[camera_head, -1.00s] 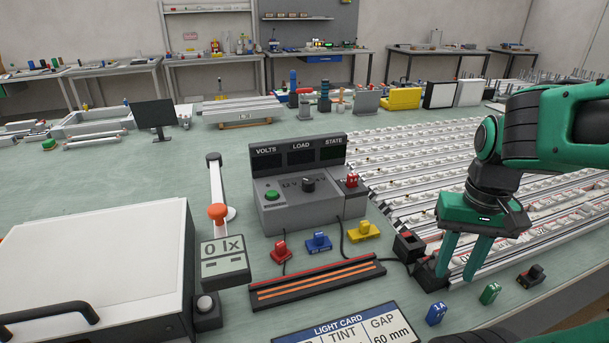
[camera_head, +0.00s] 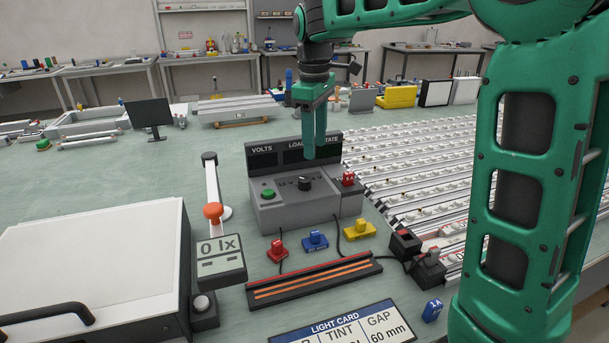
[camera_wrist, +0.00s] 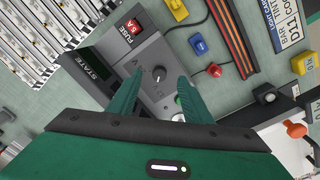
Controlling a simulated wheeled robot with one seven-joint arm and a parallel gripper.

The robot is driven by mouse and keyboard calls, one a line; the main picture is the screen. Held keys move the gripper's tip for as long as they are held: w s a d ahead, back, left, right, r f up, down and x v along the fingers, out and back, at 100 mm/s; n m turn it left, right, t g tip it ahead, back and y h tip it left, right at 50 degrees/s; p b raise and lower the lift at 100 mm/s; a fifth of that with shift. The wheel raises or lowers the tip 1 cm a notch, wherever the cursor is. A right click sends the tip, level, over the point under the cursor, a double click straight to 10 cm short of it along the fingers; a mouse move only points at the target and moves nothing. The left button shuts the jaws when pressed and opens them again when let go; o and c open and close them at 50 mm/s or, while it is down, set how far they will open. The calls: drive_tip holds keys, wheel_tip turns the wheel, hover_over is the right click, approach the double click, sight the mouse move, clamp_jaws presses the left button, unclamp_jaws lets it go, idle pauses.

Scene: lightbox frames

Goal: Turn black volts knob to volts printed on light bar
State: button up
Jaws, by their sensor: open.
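The black volts knob (camera_head: 304,184) sits on the sloped top of the grey supply box (camera_head: 290,212), right of a green button (camera_head: 268,195). In the wrist view the knob (camera_wrist: 159,74) shows a pale pointer line, and it lies beyond and between my fingertips. My gripper (camera_head: 315,150) is open, fingers down, above the box and apart from the knob. The VOLTS, LOAD and STATE displays look dark, and my fingers partly cover them. A long bar with orange strips (camera_head: 315,279) lies in front of the box; I cannot read any volts on it.
Red (camera_head: 277,251), blue (camera_head: 315,240) and yellow (camera_head: 359,230) plugs stand before the box. A red fuse (camera_head: 348,178) is on its right. A light meter (camera_head: 220,255) reading 0 lx stands left. The light card (camera_head: 345,327) is at the front, partly cut off.

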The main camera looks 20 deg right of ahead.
sight(305, 179)
drive_tip(key=shift+n, duration=0.5)
drive_tip(key=f, duration=0.3)
drive_tip(key=w+a+f, duration=0.1)
drive_tip(key=f, duration=0.3)
drive_tip(key=w+a+f, duration=0.1)
drive_tip(key=f, duration=0.2)
drive_tip(key=shift+w+f, duration=0.15)
drive_tip(key=shift+f, duration=0.15)
drive_tip(key=shift+d, duration=0.1)
drive_tip(key=shift+c, duration=0.6)
drive_tip(key=c, duration=0.9)
